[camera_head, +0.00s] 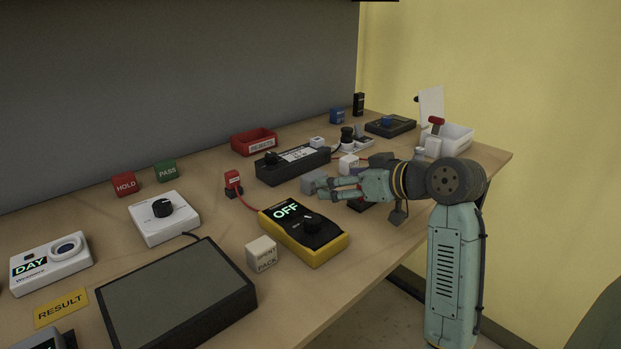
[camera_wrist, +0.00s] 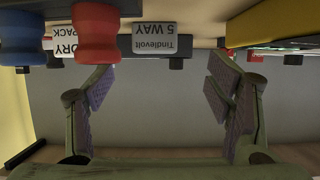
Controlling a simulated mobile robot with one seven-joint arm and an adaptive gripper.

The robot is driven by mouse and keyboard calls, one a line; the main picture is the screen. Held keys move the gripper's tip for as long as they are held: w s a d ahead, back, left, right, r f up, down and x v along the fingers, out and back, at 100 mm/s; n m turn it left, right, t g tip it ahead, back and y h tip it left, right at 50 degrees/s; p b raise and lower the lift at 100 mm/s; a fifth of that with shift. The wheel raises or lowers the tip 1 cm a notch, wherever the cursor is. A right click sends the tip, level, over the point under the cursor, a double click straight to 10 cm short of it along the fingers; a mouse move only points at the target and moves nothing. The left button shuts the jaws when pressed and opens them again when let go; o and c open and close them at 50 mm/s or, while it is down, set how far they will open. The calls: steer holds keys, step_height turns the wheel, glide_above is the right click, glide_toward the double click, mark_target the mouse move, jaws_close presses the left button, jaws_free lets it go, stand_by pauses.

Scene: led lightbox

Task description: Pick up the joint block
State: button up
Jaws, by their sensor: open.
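No block in view carries a readable "joint block" label. A small grey block (camera_head: 313,182) sits on the workbench (camera_head: 215,205) just past my fingertips in the head view; it may be the joint block, but I cannot tell. My gripper (camera_head: 322,190) is open, low over the bench, with its fingers pointing left toward that block. In the wrist view my gripper (camera_wrist: 158,100) has its fingers spread with an empty gap. That view is upside down, with a "Tindlevolt 5 WAY" label (camera_wrist: 155,38) above the gap in the picture.
In the wrist view a red knob-like part (camera_wrist: 97,32) and a blue one (camera_wrist: 22,38) are close. A yellow meter (camera_head: 303,237) reading OFF and a SPENT PACK block (camera_head: 262,254) are nearby. A black box (camera_head: 291,166) stands behind.

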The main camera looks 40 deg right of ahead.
mark_target(316, 176)
steer(key=shift+x, duration=0.95)
steer(key=x, duration=0.1)
steer(key=p+x, duration=0.1)
steer(key=x, duration=0.1)
steer(key=p+x, duration=0.1)
steer(key=x, duration=0.1)
steer(key=shift+w+d+r, duration=0.2)
steer(key=shift+d+r, duration=0.15)
steer(key=shift+w+f, duration=0.2)
steer(key=shift+w, duration=0.05)
steer(key=shift+c, duration=0.3)
steer(key=c, duration=1.2)
